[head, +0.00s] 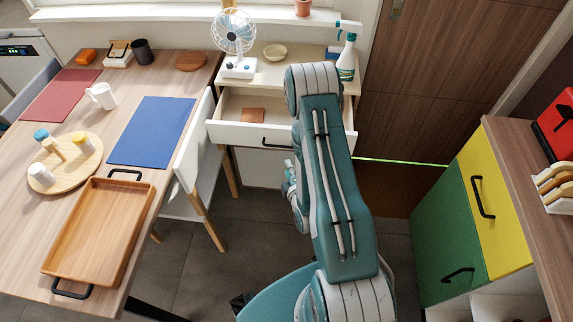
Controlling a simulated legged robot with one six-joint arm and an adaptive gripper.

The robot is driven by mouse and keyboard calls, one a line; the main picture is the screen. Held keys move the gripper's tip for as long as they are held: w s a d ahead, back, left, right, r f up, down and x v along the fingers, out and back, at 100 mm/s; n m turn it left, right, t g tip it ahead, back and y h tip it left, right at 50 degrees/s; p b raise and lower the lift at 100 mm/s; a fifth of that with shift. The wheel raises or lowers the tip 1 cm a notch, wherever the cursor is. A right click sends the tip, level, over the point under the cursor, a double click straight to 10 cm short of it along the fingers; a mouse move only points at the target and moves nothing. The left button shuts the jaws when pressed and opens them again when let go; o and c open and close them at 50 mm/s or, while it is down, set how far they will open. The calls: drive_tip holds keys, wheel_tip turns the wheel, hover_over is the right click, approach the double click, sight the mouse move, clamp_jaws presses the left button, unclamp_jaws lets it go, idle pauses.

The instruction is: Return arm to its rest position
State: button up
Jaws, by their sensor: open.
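My teal and white arm stands up in the middle of the head view. Its upper link rises from my body at the bottom to the elbow in front of the drawer unit. The forearm folds back down behind the upper link, and only a small part shows at its left side. My gripper cannot be made out; the upper link seems to hide it. I see nothing held.
A white drawer (235,133) stands open behind my arm, with a brown item (253,115) inside. A table (185,75) with a wooden tray (95,235) is on the left. A green and yellow cabinet (445,240) is on the right. Grey floor lies between.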

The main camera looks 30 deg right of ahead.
idle(0.4)
drive_tip(key=w+a+r+m+g+y, duration=0.1)
drive_tip(key=a+r+m+g, duration=0.1)
drive_tip(key=r, duration=0.5)
drive_tip(key=w+a+r+m+g, duration=0.1)
drive_tip(key=w+r+m, duration=0.15)
drive_tip(key=r, duration=0.45)
drive_tip(key=w+a+r+m+g+y, duration=0.1)
drive_tip(key=a+r+m+g, duration=0.15)
drive_tip(key=r, duration=0.45)
drive_tip(key=s+a+r+m+g, duration=0.1)
drive_tip(key=s+a+r+m, duration=0.1)
drive_tip(key=s+r, duration=0.3)
drive_tip(key=s+a+r+m+g, duration=0.2)
drive_tip(key=s+r+m, duration=0.1)
drive_tip(key=s, duration=0.7)
drive_tip(key=s+a+r+m+g+y, duration=0.1)
drive_tip(key=s+a+r+m, duration=0.1)
drive_tip(key=s+r, duration=0.4)
drive_tip(key=shift+s+r+m, duration=0.3)
drive_tip(key=shift+s+m, duration=0.1)
drive_tip(key=shift+s, duration=0.85)
